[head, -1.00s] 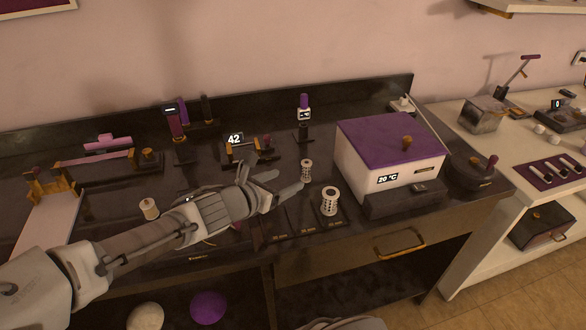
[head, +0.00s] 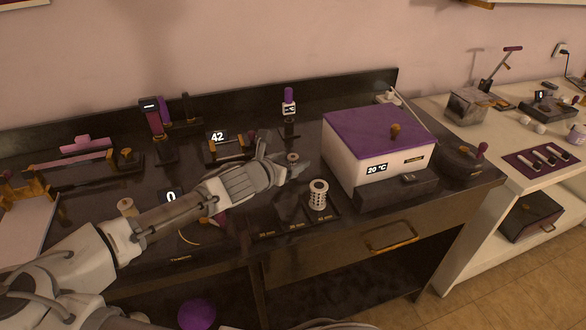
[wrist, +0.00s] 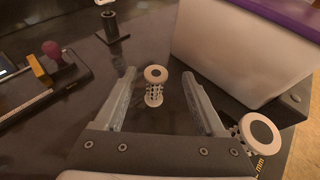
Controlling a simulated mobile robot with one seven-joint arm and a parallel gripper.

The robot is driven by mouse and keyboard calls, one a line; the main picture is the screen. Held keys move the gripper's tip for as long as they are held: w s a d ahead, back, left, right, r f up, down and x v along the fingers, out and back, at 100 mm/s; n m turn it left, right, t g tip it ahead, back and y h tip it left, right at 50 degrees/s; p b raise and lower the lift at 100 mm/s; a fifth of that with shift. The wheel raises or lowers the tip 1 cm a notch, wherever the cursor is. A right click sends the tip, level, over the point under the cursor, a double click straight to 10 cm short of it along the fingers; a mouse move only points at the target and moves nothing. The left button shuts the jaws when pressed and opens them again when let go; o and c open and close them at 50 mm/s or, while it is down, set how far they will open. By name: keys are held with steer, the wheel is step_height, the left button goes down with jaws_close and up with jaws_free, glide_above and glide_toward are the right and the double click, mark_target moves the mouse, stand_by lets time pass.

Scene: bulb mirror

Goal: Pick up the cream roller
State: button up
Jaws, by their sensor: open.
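A small cream roller (wrist: 155,88) with a perforated body stands upright on the dark worktop. In the wrist view it is between the two fingers of my gripper (wrist: 159,72), with a gap on each side. In the head view my gripper (head: 283,160) reaches in from the left, open and empty, and hides most of this roller; only its top (head: 292,157) shows. A larger cream perforated roller (head: 318,195) stands in front of it, also at the right of the wrist view (wrist: 258,133), outside the right finger.
A white box with a purple lid (head: 378,145) stands close to the right of the rollers. A stand with a purple-topped device (head: 289,105) is behind. A gauge with display 42 (head: 218,138) is behind my gripper. Another cream spool (head: 126,207) lies left, beside my arm.

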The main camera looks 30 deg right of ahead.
steer(key=shift+w+b+x, duration=0.25)
steer(key=shift+b+x, duration=0.55)
steer(key=shift+x, duration=1.85)
steer(key=shift+a, duration=0.2)
steer(key=shift+c, duration=0.3)
jaws_close()
